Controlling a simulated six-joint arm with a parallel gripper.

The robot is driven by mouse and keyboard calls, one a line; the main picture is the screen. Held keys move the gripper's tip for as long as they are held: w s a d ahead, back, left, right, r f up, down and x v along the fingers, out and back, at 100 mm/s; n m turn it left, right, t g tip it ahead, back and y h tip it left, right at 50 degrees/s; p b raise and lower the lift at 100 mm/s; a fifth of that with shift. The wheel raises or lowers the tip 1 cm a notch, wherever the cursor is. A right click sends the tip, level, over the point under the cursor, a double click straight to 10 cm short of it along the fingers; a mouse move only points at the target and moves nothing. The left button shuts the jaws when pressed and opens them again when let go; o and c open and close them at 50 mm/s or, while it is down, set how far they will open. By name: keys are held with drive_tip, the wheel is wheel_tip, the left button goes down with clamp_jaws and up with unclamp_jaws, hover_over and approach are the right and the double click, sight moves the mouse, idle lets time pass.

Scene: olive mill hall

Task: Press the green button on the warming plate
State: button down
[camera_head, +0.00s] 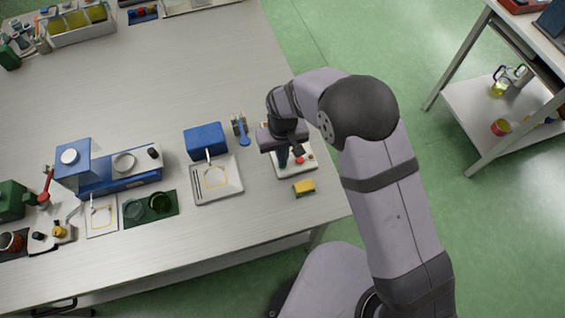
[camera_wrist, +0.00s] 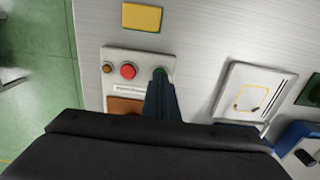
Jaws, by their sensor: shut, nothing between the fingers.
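The warming plate (camera_head: 284,173) is a pale slab near the right edge of the table, below my gripper (camera_head: 283,162). In the wrist view the warming plate (camera_wrist: 111,58) shows a small brown knob (camera_wrist: 107,67), a red button (camera_wrist: 128,71) and a sliver of the green button (camera_wrist: 160,70) in a row. My gripper (camera_wrist: 160,76) is shut and empty, its fingertips pointing down over the green button and hiding most of it. I cannot tell whether they touch it. A brown surface (camera_wrist: 122,104) on the plate is partly hidden by my gripper.
A yellow sponge (camera_head: 304,187) lies just in front of the plate. A white tray-like device (camera_head: 217,192), a blue box (camera_head: 205,139) and a blue brush-like tool (camera_head: 243,134) stand to the left. The table's right edge is close. The table behind is mostly clear.

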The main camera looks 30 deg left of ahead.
drive_tip(key=shift+f, duration=0.3)
drive_tip(key=shift+r, duration=0.1)
wheel_tip(320, 180, up, 6)
drive_tip(key=p, duration=0.4)
drive_tip(key=shift+w+d, duration=0.1)
idle(0.4)
